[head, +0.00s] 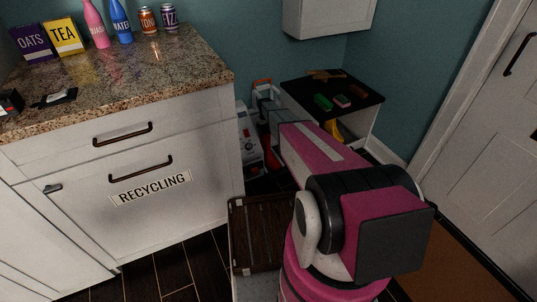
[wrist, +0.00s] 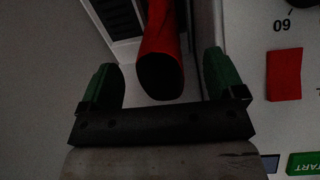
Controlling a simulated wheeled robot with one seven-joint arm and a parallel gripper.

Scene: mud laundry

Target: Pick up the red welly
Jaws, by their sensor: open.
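The red welly (wrist: 162,45) shows in the wrist view, with its dark round opening facing the camera. My gripper (wrist: 164,78) is open, with one green finger on each side of the welly's opening. The fingers look apart from the welly, with a gap on both sides. The far part of the welly runs out of the top of the wrist view. In the head view only a red sliver (head: 271,158) shows beside my pink arm, probably the welly. My arm hides most of that area.
A white appliance (head: 248,142) with a control panel stands close by; its panel is at the right of the wrist view. A black-topped table (head: 363,93) holding small coloured blocks stands behind my arm. The granite-topped counter (head: 180,62) is at left.

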